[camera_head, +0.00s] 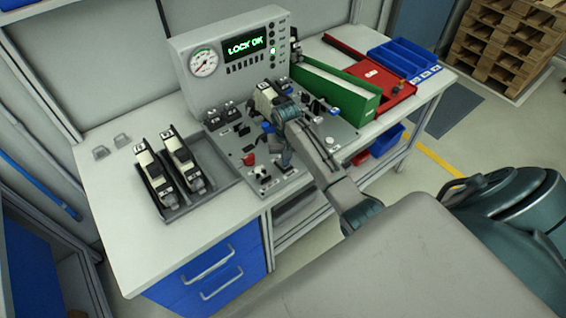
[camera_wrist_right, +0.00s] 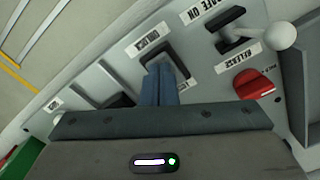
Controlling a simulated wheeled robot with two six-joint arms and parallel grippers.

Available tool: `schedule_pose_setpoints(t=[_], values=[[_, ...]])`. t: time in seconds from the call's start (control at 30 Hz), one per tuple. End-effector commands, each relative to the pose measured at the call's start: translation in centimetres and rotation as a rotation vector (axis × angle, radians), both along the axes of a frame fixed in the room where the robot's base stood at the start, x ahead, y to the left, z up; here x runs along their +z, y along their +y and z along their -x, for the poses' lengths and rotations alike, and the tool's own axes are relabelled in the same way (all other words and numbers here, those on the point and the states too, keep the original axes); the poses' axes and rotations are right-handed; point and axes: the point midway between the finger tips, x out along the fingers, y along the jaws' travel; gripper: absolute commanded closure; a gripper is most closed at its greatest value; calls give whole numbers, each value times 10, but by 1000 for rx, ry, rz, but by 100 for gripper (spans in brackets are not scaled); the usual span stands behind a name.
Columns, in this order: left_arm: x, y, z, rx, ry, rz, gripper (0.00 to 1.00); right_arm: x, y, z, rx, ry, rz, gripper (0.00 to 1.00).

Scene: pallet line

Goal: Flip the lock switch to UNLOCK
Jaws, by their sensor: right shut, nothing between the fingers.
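Contact cannot be told. In the head view the right gripper (camera_head: 285,158) points down at the panel's front part. My left gripper is not in view.
A red knob (camera_wrist_right: 254,84) and another switch (camera_wrist_right: 234,38) with a RELEASE label are close by. A grey tray (camera_head: 219,168) with two devices stands left of the panel. A green bin (camera_head: 345,97) and red tray (camera_head: 385,90) stand right. The bench's left front (camera_head: 130,240) is clear.

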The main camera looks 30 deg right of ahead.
Motion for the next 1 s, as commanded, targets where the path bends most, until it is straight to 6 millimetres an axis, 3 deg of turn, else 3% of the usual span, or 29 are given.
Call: schedule_pose_setpoints(t=[0.7, 1.0], values=[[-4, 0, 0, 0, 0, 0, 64, -12, 0, 1, 0, 2, 0, 100], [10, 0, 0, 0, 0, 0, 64, 8, 0, 0, 0, 0, 0, 100]])
